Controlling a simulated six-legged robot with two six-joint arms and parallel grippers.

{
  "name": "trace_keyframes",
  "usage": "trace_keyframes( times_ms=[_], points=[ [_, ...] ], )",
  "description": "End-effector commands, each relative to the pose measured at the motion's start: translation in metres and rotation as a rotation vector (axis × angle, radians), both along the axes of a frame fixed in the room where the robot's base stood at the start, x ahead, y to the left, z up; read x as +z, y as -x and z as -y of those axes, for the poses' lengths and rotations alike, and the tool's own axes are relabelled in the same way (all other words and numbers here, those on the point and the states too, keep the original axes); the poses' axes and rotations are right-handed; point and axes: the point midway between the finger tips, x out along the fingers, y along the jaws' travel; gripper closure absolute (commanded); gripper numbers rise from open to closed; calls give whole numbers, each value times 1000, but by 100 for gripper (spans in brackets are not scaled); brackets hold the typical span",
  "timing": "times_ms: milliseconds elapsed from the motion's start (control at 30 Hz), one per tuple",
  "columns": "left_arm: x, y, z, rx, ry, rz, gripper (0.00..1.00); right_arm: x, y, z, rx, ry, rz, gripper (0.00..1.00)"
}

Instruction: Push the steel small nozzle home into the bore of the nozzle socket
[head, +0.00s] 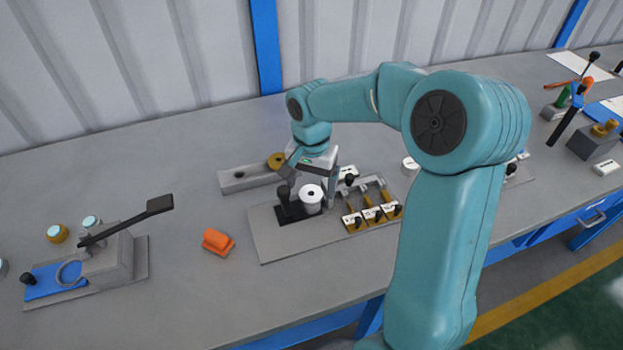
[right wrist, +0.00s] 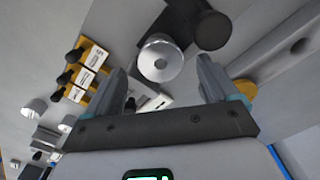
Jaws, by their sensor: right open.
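A pale metal cylinder (head: 311,205) with a dark central hole stands upright on a grey plate; I take it to be the nozzle socket. I cannot tell whether that spot is the steel small nozzle or just the bore. My right gripper (head: 312,179) is above the cylinder, pointing down. In its wrist view the open, empty fingers (right wrist: 162,70) lie either side of the cylinder's top, apart from it. My left gripper is out of view.
A black post (head: 285,208) stands close beside the cylinder. A rack of labelled yellow holders (head: 371,216) is to its right. A grey bar (head: 240,180) with a brass disc (head: 277,160) lies behind. An orange block (head: 217,241) and a lever fixture (head: 110,262) are left, with bare table between.

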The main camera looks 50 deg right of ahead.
Motion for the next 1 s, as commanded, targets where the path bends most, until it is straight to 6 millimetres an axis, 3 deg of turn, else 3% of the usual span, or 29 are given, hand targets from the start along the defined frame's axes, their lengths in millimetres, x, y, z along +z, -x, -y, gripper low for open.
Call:
trace_keyframes(
  times_ms=[167, 500, 700, 1000],
  points=[
    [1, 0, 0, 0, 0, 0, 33, 14, -1, 0, 0, 1, 4, 13],
    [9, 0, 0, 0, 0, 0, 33, 102, -1, 0, 1, 2, 6, 13],
    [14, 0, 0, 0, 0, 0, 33, 144, -1, 0, 0, 1, 4, 13],
    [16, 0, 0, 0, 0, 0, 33, 164, 0, 0, 0, 0, 1, 13]
  ],
)
